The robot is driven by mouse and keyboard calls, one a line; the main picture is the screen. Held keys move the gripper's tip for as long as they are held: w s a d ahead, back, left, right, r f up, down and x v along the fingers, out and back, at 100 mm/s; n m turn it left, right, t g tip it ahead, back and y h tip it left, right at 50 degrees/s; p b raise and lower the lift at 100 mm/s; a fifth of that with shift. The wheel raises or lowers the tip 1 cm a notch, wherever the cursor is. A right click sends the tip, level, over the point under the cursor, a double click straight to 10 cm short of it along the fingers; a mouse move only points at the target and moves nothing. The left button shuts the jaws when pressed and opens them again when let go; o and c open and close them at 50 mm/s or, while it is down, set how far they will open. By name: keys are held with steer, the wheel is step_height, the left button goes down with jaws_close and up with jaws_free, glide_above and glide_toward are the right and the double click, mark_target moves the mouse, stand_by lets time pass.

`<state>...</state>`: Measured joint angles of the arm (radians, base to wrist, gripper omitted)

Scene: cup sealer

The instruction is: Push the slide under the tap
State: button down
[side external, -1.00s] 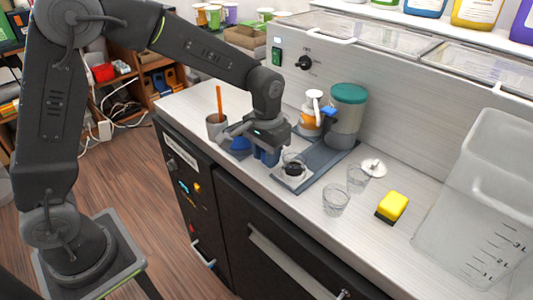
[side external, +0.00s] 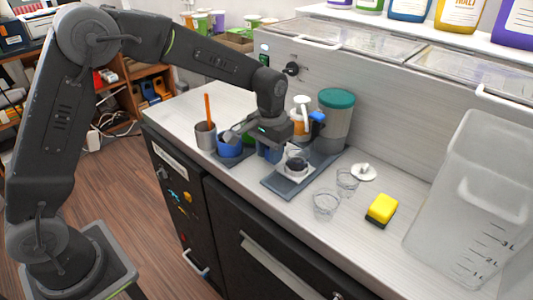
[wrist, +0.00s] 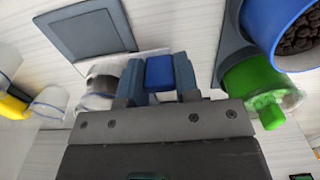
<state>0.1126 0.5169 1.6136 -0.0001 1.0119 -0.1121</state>
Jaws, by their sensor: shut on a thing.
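The slide is a white plate (side external: 297,172) on a long grey base (side external: 281,187), with a clear cup of dark contents (side external: 297,160) on it. The orange-and-white tap (side external: 300,122) with a blue lever stands behind it, by a teal-lidded canister (side external: 336,115). My gripper (side external: 270,153) is beside the plate, on its left, low over the base. In the wrist view my gripper (wrist: 158,82) is shut on a blue block (wrist: 160,70) next to the white plate (wrist: 138,62). The cup (wrist: 103,80) shows left of the fingers.
A blue bowl of dark beans (wrist: 292,35) and a green item (wrist: 258,90) stand close by my gripper. Clear cups (side external: 326,204), a white lid-like piece (side external: 363,172) and a yellow sponge (side external: 382,208) are to the right. A grey cup with an orange stick (side external: 205,135) stands left.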

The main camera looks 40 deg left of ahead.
steer(key=c, duration=1.1)
jaws_free()
steer(key=shift+r, duration=0.15)
step_height(320, 180, up, 14)
steer(key=shift+f, duration=0.15)
steer(key=shift+c, duration=0.2)
